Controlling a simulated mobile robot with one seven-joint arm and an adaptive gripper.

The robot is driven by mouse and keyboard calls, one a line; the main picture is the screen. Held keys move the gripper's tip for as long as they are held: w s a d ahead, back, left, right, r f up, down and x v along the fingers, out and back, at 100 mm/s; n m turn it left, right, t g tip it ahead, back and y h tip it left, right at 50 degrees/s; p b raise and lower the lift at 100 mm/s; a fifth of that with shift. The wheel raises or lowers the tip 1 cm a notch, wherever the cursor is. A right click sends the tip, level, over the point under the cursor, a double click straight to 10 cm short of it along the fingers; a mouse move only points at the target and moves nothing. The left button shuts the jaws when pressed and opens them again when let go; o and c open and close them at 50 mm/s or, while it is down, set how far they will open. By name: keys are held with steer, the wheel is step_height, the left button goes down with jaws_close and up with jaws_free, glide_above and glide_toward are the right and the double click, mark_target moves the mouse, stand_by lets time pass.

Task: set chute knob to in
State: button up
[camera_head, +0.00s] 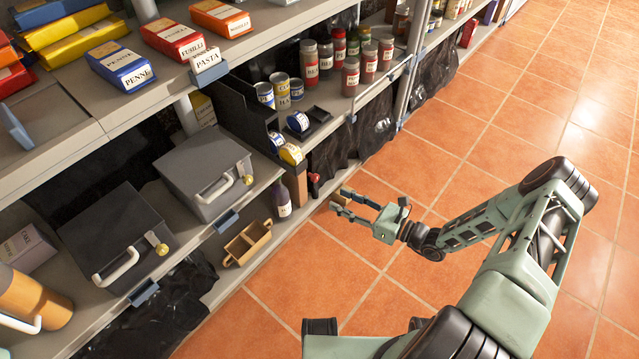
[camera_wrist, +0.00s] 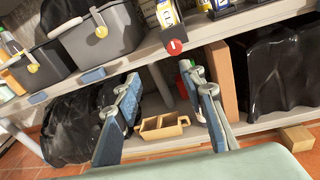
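A small red knob (camera_head: 314,177) sits at the front edge of the middle shelf, beside the black can chute (camera_head: 252,112). In the wrist view a red round knob face (camera_wrist: 175,46) with a pale mark shows just under the cans. I cannot tell which setting the mark stands for. My gripper (camera_head: 339,199) is in front of the shelf, a little right of the knob and apart from it. In the wrist view its two fingers (camera_wrist: 158,82) are spread with nothing between them, and the knob is beyond their tips.
Two grey lidded bins (camera_head: 205,170) stand left of the chute. A dark bottle (camera_head: 282,199) stands near the knob. A wooden two-compartment box (camera_head: 246,243) sits low on the left. Spice jars (camera_head: 350,76) stand on the shelf to the right.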

mark_target(317, 179)
steer(key=w+a+m+t+b, duration=0.1)
steer(key=w+a, duration=0.2)
steer(key=w, duration=0.1)
steer(key=w+a+m+t+b, duration=0.1)
steer(key=w+a, duration=0.2)
steer(key=a, duration=0.1)
steer(key=shift+w+a+h, duration=0.2)
steer(key=shift+w+h, duration=0.1)
steer(key=shift+w, duration=0.05)
jaws_close()
stand_by(0.4)
